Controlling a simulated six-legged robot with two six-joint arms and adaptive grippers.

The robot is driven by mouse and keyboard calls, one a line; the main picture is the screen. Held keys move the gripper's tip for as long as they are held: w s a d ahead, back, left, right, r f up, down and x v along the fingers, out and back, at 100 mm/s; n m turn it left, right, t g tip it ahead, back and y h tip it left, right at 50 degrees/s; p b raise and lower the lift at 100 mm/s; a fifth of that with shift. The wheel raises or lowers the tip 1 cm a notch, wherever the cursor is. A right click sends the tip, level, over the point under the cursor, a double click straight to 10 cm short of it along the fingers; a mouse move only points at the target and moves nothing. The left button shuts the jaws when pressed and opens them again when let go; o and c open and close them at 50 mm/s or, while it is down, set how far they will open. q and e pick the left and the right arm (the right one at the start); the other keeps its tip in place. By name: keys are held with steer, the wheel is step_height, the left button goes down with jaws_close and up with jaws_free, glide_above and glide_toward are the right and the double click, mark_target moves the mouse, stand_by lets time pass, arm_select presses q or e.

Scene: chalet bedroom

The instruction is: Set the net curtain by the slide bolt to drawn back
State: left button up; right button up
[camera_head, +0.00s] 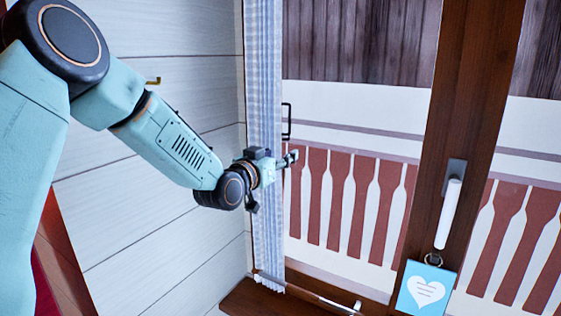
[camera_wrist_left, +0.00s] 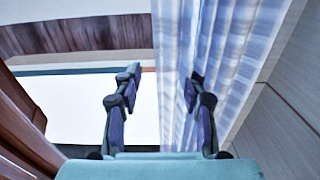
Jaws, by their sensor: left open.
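The net curtain (camera_head: 264,75) is a narrow, pale blue-and-white checked strip, bunched at the left side of the window. A black handle (camera_head: 287,121) shows at its right edge. My left gripper (camera_head: 272,183) is open in front of the curtain's lower half, partly hiding it. In the left wrist view the curtain (camera_wrist_left: 222,55) hangs beyond the right finger of my gripper (camera_wrist_left: 162,88), and the jaws hold nothing. I cannot tell whether a finger touches the cloth. A metal rod (camera_head: 318,297) runs low along the window; I cannot tell if it is the slide bolt.
A wooden sill (camera_head: 250,300) runs below.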

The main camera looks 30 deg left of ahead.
mark_target(278, 121)
arm_select(q)
steer(key=r, duration=0.7)
steer(key=shift+s+a+r, duration=0.1)
steer(key=shift+s+r, duration=0.1)
steer(key=shift+r, duration=0.15)
steer(key=shift+w+r, duration=0.15)
steer(key=shift+r, duration=0.3)
steer(key=shift+s+a, duration=0.1)
steer(key=shift+s, duration=0.1)
steer(key=shift+w, duration=0.2)
steer(key=shift+s, duration=0.1)
